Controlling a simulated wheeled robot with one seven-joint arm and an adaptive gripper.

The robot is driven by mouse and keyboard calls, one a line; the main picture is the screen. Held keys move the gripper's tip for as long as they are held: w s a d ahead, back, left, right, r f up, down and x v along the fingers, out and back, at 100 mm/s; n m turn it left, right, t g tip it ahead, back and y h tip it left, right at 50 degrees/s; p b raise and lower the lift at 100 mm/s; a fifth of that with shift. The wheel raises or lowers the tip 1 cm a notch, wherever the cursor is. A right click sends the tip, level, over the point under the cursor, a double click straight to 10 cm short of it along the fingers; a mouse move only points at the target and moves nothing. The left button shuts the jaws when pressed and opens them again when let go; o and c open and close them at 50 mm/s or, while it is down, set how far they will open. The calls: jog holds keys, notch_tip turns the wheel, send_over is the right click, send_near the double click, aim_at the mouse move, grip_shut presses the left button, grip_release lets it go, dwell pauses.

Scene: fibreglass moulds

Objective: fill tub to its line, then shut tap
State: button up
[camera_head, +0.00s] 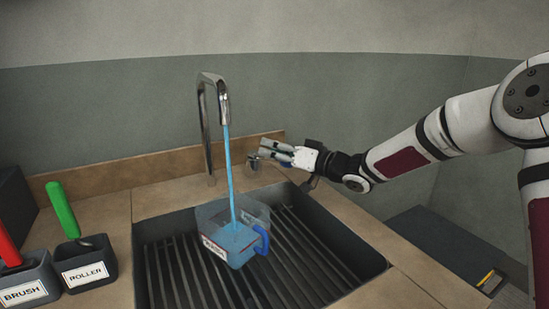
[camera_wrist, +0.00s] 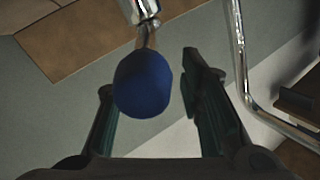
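A clear tub (camera_head: 262,213) with a blue handle and a white label stands on the sink grating. Blue water (camera_head: 229,165) runs from the tap spout (camera_head: 212,82) into it, and blue liquid (camera_head: 238,243) shows inside. I cannot make out the fill line, or the level against it. My gripper (camera_head: 268,151) is at the tap's control, right of the spout. In the wrist view a round blue knob (camera_wrist: 142,85) on a metal stem sits between my open fingers (camera_wrist: 152,110), with a gap visible on the right. Contact on the left is unclear.
The dark sink (camera_head: 345,262) has a slatted grating with room around the tub. At left, a holder labelled ROLLER (camera_head: 85,268) has a green-handled tool (camera_head: 62,208), and one labelled BRUSH (camera_head: 28,284) has a red-handled tool (camera_head: 8,246). A wall stands close behind the tap.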

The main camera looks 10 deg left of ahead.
notch_tip(320, 180, up, 7)
jog(key=shift+r, duration=0.2)
